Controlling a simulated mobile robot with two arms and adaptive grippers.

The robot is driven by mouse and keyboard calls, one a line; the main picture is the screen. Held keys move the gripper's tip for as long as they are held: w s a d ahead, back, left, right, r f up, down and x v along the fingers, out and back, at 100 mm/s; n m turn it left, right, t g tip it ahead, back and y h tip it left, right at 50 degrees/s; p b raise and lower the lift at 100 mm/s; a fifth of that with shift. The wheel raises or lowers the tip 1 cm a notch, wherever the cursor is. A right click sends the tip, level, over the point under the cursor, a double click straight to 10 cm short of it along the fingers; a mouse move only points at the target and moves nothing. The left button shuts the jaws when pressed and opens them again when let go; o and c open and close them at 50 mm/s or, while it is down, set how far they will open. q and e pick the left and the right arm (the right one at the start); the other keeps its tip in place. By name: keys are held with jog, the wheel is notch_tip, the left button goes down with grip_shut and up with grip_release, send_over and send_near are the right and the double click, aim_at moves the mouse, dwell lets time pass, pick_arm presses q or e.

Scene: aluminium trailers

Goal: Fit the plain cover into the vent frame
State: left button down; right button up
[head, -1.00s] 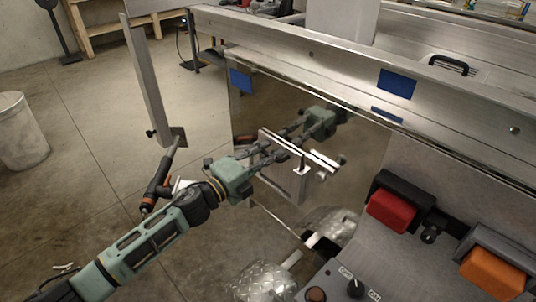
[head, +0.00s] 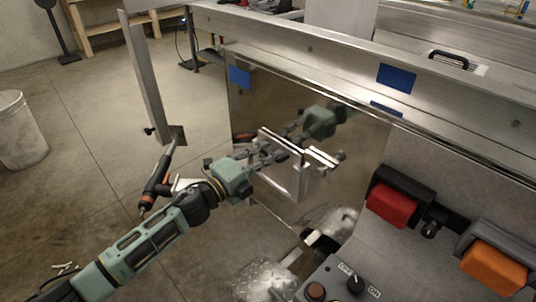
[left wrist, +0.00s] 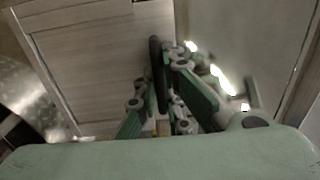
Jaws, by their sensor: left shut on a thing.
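My left gripper (head: 272,157) is in front of the trailer's shiny side panel (head: 360,140), which mirrors the arm. It is shut on the black handle of the plain cover (head: 285,178), a bare metal plate seen at a steep angle near the panel. In the left wrist view the gripper (left wrist: 160,108) has its fingers on both sides of the dark handle, and the cover (left wrist: 95,65) fills the upper left. The vent frame cannot be told apart from the reflections and bright strips around the cover. My right gripper is out of view.
A louvred piece with a black handle (head: 450,60) is on the trailer top.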

pick_arm(q)
jog(key=c, duration=1.9)
grip_release()
jog(key=shift+c, duration=0.2)
jog(key=shift+o, duration=0.7)
jog(key=shift+a+f, duration=0.1)
jog(key=shift+a, duration=0.05)
jog(key=v, duration=0.7)
jog(key=x, duration=0.7)
jog(key=shift+w, duration=0.15)
jog(key=shift+r, duration=0.2)
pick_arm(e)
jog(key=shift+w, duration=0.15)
